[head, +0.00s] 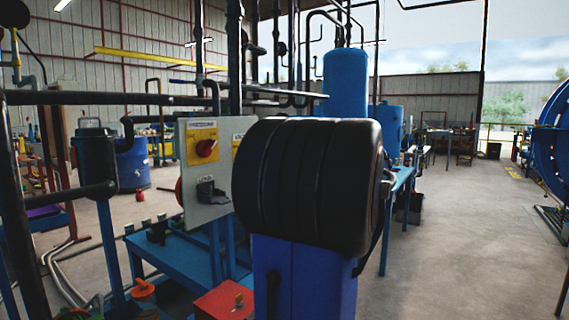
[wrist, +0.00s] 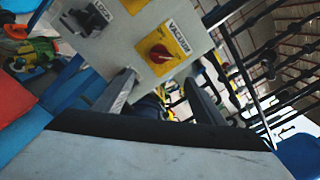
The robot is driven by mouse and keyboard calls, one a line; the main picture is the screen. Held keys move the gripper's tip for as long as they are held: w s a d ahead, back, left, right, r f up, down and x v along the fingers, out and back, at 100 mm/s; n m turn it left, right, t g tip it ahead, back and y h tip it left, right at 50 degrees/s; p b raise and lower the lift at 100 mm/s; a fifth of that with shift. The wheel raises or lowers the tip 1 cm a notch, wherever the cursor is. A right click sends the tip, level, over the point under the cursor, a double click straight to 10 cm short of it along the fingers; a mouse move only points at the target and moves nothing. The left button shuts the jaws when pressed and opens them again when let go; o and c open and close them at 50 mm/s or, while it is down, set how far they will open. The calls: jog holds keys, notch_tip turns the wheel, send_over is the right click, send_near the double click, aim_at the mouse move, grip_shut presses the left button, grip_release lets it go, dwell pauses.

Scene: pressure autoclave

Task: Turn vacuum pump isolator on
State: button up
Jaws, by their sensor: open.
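The vacuum isolator is a red rotary knob (wrist: 160,54) on a yellow square plate labelled VACUUM, on a grey panel (wrist: 120,50) that looks tilted in the wrist view. I cannot tell its on or off setting. My gripper (wrist: 163,95) is open and empty, with one finger on each side below the knob in the picture, apart from it. In the head view, the panel (head: 196,210) faces me and only a strip of the second yellow plate (head: 238,137) shows. Its knob and my gripper are hidden there.
A similar red PRESSURE knob (head: 205,148) sits left on the panel, above a black LOCK fitting (head: 210,193). A blue table (head: 180,260) lies below. A red box (head: 225,303) is near. Open floor lies right.

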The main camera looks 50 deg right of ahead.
jog(key=shift+s, duration=0.7)
